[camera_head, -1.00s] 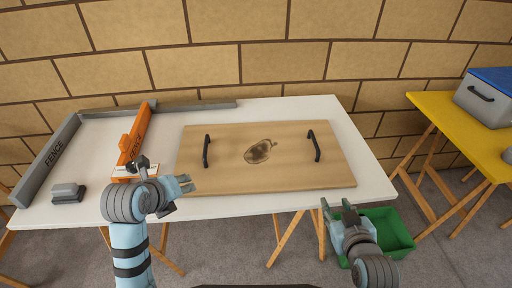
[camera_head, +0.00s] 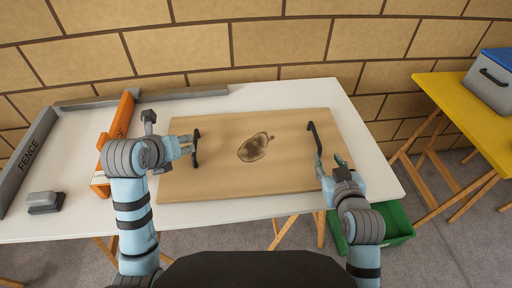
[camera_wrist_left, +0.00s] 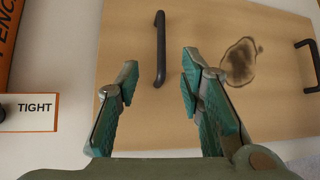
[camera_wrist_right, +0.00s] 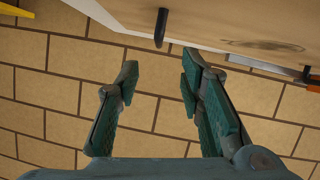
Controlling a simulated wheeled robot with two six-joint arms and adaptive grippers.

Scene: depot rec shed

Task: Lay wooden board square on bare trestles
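The wooden board (camera_head: 215,175) lies flat on the white table (camera_head: 180,214). It has a dark stain (camera_head: 253,147) and two black handles. My left gripper (camera_head: 189,144) is open at the left handle (camera_head: 196,150); in the left wrist view that handle (camera_wrist_left: 160,50) lies between and just beyond the fingertips. My right gripper (camera_head: 329,167) is open near the lower end of the right handle (camera_head: 314,138); in the right wrist view that handle (camera_wrist_right: 160,27) is ahead of the gap between the fingers. Wooden trestle legs (camera_head: 320,230) show under the table; no trestle without a top is visible.
A grey fence (camera_head: 28,160) and an orange fence (camera_head: 119,120) stand at the table's left, with a small grey block (camera_head: 45,202). A green bin (camera_head: 398,222) is on the floor at right. A yellow table (camera_head: 450,95) holds a grey box with blue lid (camera_head: 492,78).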

